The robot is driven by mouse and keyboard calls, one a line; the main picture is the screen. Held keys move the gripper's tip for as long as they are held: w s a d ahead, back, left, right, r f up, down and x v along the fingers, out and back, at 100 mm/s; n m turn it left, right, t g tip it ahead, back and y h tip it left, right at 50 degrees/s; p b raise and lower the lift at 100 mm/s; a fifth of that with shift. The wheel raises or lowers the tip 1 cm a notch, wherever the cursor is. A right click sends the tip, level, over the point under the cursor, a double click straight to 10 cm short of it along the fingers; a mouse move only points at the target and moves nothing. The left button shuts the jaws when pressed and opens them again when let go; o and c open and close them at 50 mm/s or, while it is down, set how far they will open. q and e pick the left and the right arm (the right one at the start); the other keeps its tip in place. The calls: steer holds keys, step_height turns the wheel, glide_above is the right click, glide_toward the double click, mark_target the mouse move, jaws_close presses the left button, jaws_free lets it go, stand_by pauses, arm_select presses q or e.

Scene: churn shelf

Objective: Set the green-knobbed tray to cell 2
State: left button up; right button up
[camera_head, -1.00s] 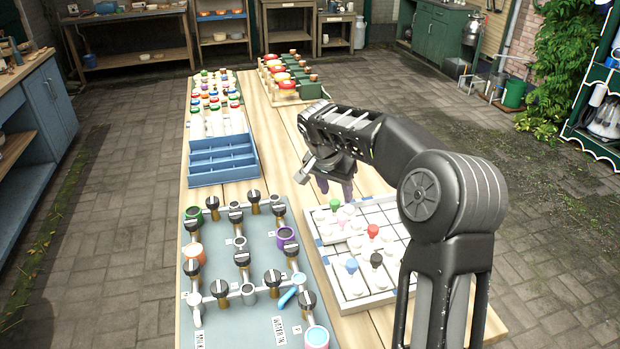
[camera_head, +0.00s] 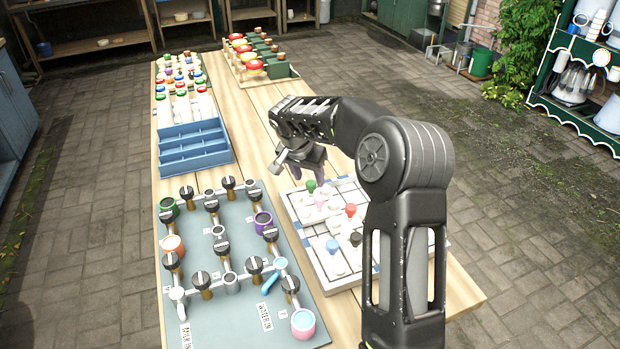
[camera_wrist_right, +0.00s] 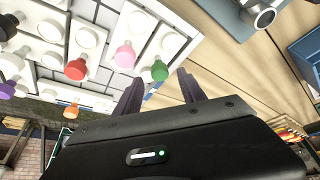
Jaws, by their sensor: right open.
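The green-knobbed tray shows its green knob (camera_head: 311,186) at the far left corner of the white grid board (camera_head: 376,270). In the right wrist view the green knob (camera_wrist_right: 160,71) stands on a white tray between and just beyond my fingertips. My right gripper (camera_head: 308,174) is open and empty, pointing down above that corner; its two fingers also show apart in the right wrist view (camera_wrist_right: 158,88). A pink knob (camera_wrist_right: 124,56) is close beside the green one. Cell numbers are not readable. My left gripper is out of view.
Red (camera_head: 351,210), blue (camera_head: 332,246) and black (camera_head: 356,240) knobs stand on other pieces of the board. A grey panel (camera_head: 235,310) with pipes and valves lies left of it. A blue divided box (camera_head: 194,172) is farther back. Bare wood lies behind the board.

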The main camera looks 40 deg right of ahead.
mark_target(311, 192)
steer(key=shift+x, duration=1.35)
jaws_close()
stand_by(0.4)
